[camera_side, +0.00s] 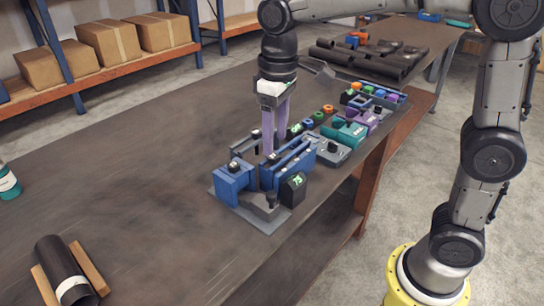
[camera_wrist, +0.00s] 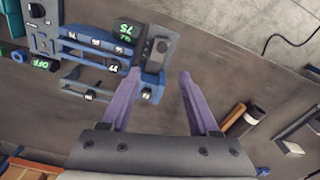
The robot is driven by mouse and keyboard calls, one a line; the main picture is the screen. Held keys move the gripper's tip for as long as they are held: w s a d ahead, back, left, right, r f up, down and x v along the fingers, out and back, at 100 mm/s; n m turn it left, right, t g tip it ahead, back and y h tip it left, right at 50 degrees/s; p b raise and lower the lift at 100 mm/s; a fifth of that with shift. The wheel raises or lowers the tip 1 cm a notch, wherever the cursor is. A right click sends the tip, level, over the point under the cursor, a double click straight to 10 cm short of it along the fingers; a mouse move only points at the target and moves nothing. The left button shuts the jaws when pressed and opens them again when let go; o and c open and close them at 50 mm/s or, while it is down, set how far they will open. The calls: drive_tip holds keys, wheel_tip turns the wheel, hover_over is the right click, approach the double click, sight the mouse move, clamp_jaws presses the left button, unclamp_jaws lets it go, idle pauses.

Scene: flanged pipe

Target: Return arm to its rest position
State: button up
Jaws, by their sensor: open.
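My gripper (camera_side: 274,148) points down over the bench, its two purple fingers above or behind the blue clamp fixture (camera_side: 234,182) in the side view. In the wrist view my gripper (camera_wrist: 160,74) has its fingers spread apart with nothing between them. The fixture (camera_wrist: 98,45) lies beyond the left fingertip there, and a small display reading 75 (camera_wrist: 125,27) is on it. I cannot tell the exact height of the fingertips over the fixture. No held part shows.
A black pipe (camera_side: 60,262) rests between wooden blocks at the bench's near left. Teal and purple devices (camera_side: 350,132) stand right of the fixture, and dark pipes (camera_side: 365,60) lie at the back. The bench's left middle (camera_side: 130,150) is clear. Boxes (camera_side: 110,42) sit on a shelf behind.

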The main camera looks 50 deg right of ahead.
drive_tip(key=s+d+r+m+t, duration=0.1)
drive_tip(key=s+d+r+t, duration=0.15)
drive_tip(key=s, duration=0.35)
drive_tip(key=s+d+r+m+t, duration=0.1)
drive_tip(key=s+d+r, duration=0.15)
drive_tip(key=s, duration=0.35)
drive_tip(key=s+d+f+t, duration=0.1)
drive_tip(key=s+d+f, duration=0.1)
drive_tip(key=s+f, duration=0.5)
drive_tip(key=shift+s+d+m+t, duration=0.15)
drive_tip(key=shift+d+m+t, duration=0.05)
drive_tip(key=shift+m+t, duration=0.2)
idle(0.4)
